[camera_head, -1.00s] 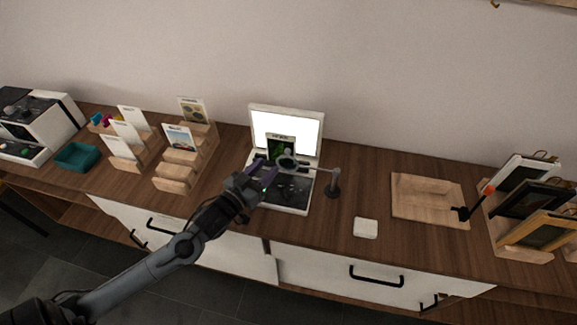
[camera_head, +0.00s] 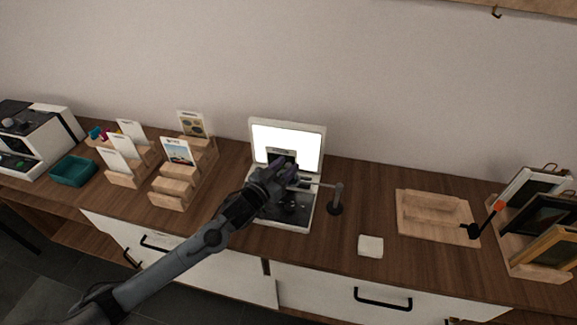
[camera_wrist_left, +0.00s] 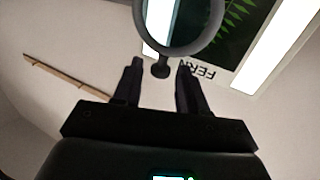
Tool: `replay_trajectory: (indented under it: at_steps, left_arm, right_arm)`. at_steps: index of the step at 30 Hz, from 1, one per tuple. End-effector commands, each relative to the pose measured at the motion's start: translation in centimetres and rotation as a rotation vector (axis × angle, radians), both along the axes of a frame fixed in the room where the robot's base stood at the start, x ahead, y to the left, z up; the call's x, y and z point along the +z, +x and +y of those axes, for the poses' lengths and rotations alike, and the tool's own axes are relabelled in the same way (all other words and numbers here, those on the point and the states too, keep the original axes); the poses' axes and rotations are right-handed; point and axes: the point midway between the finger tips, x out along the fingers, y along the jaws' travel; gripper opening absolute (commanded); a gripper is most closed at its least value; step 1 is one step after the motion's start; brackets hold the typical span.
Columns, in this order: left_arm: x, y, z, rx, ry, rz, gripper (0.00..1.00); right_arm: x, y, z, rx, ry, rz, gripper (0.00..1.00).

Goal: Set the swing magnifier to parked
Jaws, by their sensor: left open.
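The swing magnifier has a dark post (camera_head: 336,200) right of the white light box (camera_head: 311,172). Its thin arm (camera_head: 318,185) reaches left across the front of the box. In the left wrist view its grey lens ring (camera_wrist_left: 205,47) fills the top middle, with a small dark knob (camera_wrist_left: 161,71) below it. My left gripper (camera_head: 287,172) is at the lens end and hides most of the ring in the head view. In the left wrist view its fingers (camera_wrist_left: 160,66) are apart, with the knob between them; contact is unclear. My right gripper is not in view.
A FERN card (camera_wrist_left: 232,50) stands behind the lens. Wooden card racks (camera_head: 178,180) are to the left. A white square block (camera_head: 370,246), a wooden tray (camera_head: 408,228) and a rack of frames (camera_head: 520,258) are to the right. Bare tabletop lies around the post.

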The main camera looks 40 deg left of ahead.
Motion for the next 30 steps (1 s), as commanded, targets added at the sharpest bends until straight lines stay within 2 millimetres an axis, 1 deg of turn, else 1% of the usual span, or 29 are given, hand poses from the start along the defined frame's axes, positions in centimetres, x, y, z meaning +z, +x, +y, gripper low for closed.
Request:
replay_trajectory:
  at_steps: [1,6,17,20,25,26,30]
  left_arm:
    - [-0.1,0.5,0.0,0.000,0.000,-0.001,0.42]
    - [0.0,1.4,0.1,0.000,-0.001,0.000,0.42]
    - [0.0,1.7,0.1,0.000,-0.001,0.001,0.42]
    - [0.0,1.7,0.1,0.000,-0.001,0.000,0.28]
    - [0.0,1.7,0.1,0.000,-0.001,0.000,0.02]
    - [0.0,1.7,0.1,0.000,-0.001,0.000,0.00]
    - [0.0,1.7,0.1,0.000,-0.001,0.000,0.00]
  right_arm:
    - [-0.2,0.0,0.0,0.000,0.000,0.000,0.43]
    - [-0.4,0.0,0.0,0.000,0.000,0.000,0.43]
    - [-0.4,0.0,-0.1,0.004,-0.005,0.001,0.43]
    - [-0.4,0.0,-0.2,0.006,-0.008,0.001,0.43]
    - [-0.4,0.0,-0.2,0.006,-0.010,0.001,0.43]
    - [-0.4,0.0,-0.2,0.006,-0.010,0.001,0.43]
    - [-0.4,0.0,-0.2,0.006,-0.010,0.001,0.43]
